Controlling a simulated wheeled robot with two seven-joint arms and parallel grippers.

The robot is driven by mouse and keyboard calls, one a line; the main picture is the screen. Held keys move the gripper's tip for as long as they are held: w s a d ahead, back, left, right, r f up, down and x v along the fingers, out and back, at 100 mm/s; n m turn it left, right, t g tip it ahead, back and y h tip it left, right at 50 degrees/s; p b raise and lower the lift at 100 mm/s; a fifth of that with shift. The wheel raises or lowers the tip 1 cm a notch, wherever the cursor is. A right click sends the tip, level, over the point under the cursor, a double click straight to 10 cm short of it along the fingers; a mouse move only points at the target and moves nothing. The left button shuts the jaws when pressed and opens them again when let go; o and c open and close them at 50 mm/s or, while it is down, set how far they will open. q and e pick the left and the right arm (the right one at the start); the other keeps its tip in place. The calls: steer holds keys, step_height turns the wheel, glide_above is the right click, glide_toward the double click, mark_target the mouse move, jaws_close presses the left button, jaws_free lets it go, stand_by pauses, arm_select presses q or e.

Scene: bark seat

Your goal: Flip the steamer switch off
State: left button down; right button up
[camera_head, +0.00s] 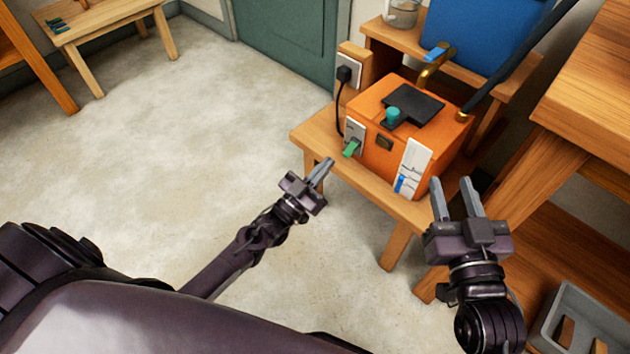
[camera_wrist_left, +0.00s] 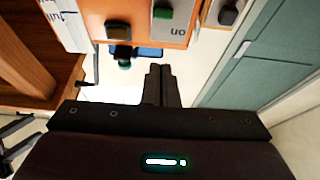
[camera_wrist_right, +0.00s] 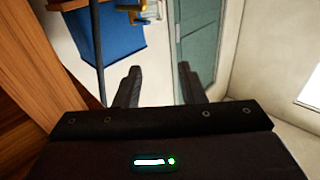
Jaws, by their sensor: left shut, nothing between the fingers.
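The steamer is an orange box (camera_head: 388,150) on a low wooden bench, with a dark plate and a teal knob on top. Its green switch lever (camera_head: 351,148) sits on a grey plate at the box's left front edge. In the left wrist view the green switch (camera_wrist_left: 163,12) shows at the top, by a plate lettered "on", upside down. My left gripper (camera_head: 325,172) is shut and empty, a little in front of and below the switch, apart from it. My right gripper (camera_head: 455,186) is open and empty, to the right of the box's front corner.
The wooden bench (camera_head: 312,141) carries the box. A white gauge label (camera_head: 412,167) is on the box's front. A black plug and cord (camera_head: 343,75) stand behind it.

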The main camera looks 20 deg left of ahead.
arm_select(q)
steer(key=shift+s+a+f, duration=0.25)
steer(key=shift+s+f, duration=0.45)
steer(key=shift+f, duration=0.05)
steer(key=shift+s+a+f, duration=0.2)
steer(key=shift+s+f, duration=0.45)
steer(key=shift+f, duration=0.1)
arm_select(e)
steer(key=shift+r+t, duration=0.3)
steer(key=shift+r, duration=0.25)
